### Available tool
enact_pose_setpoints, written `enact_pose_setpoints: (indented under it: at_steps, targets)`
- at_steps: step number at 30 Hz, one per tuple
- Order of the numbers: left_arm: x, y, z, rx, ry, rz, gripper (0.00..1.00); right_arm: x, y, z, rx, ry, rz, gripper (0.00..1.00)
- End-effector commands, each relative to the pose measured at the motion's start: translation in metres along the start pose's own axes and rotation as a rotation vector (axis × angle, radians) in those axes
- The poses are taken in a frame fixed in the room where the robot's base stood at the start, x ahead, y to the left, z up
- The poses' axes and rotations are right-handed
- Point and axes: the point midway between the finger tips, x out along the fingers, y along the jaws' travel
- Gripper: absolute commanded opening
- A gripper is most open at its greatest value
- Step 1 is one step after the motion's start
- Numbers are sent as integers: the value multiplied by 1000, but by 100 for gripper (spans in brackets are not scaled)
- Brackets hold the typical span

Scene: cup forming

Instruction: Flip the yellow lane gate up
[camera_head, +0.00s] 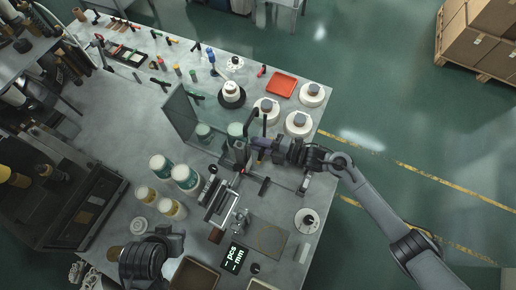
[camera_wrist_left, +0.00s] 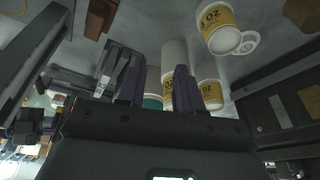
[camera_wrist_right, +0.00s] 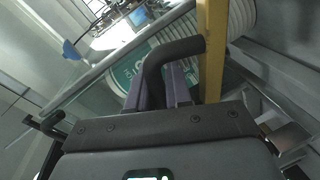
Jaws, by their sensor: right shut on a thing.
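In the right wrist view a yellow upright bar (camera_wrist_right: 211,50) stands beside a bent black handle (camera_wrist_right: 170,62), whose upper end meets the bar. I take these as parts of the yellow lane gate. My right gripper (camera_wrist_right: 178,85) is shut on the handle, low on its upright part. In the head view my right gripper (camera_head: 257,146) is at the clear panel and lane frame; the yellow bar is hard to make out there. My left gripper (camera_wrist_left: 157,85) is open and empty, with paper cups behind its fingers.
Large cups (camera_head: 185,177) and smaller cups (camera_head: 170,207) stand near the left arm. A clear panel (camera_head: 180,118) rises beside the lanes. White round holders (camera_head: 298,123) and a red tray (camera_head: 283,86) lie behind. A display (camera_head: 233,258) sits at the front.

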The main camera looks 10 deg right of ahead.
Motion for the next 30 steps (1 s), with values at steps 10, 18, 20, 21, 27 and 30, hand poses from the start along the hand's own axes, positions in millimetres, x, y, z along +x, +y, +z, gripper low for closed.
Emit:
enact_pose_setpoints:
  at_steps: [10, 18, 20, 21, 27, 30]
  targets:
    - [0, 3, -1, -11, 2, 9, 35, -1, 3, 2, 35, 4, 0, 0]
    - [0, 2, 0, -10, 1, 8, 35, -1, 3, 2, 34, 5, 0, 40]
    - [0, 2, 0, -9, 1, 7, 35, -1, 3, 2, 34, 5, 0, 40]
    - [1, 2, 0, -8, 1, 6, 35, -1, 3, 2, 34, 5, 0, 40]
    - [2, 0, 0, -1, 0, 1, 35, -6, 2, 2, 33, 5, 0, 40]
    - [4, 0, 1, 2, 0, -1, 35, -16, 1, 3, 34, 4, -1, 40]
